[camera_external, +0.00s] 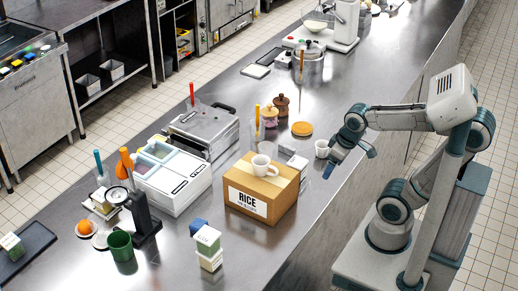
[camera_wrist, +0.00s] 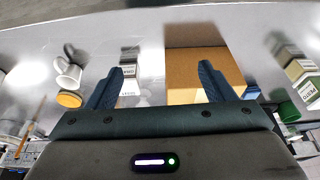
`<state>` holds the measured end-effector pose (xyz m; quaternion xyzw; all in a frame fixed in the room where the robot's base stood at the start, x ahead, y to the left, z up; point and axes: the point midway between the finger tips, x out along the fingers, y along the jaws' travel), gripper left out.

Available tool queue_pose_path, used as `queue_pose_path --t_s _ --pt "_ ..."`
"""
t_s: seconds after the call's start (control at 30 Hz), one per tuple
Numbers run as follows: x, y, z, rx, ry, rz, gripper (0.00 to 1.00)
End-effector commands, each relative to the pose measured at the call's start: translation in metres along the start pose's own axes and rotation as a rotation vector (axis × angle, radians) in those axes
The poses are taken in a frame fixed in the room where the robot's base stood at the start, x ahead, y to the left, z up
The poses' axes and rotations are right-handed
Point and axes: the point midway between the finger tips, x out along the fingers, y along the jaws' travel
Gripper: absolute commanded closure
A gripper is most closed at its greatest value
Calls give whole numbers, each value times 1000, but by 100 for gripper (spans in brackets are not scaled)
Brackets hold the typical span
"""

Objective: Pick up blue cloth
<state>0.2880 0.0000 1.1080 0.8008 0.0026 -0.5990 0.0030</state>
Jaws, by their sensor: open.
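I cannot clearly make out a blue cloth in either view. A small blue block-like item (camera_external: 198,226) sits by the green-and-white cartons (camera_external: 208,243) near the counter's front; I cannot tell whether it is cloth. My gripper (camera_external: 337,165) is above the steel counter, right of the cardboard rice box and near a white cup (camera_external: 322,149).
The rice box (camera_external: 262,205) carries a white mug (camera_external: 262,166). A white two-lidded machine (camera_external: 172,180), a black scale-like stand (camera_external: 145,217) and a green mug (camera_external: 121,245) stand left. An orange lid (camera_external: 302,128) lies behind. Counter right of the small cartons is clear.

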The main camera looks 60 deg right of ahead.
Motion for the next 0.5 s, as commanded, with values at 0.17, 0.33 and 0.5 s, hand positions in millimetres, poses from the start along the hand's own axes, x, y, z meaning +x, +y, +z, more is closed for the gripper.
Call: queue_pose_path --t_s 0.17,0.33,0.5 --pt "0 0 0 0 0 0 30" --pt "0 0 0 0 0 0 33" --pt "-1 -1 -3 -11 -2 -1 33"
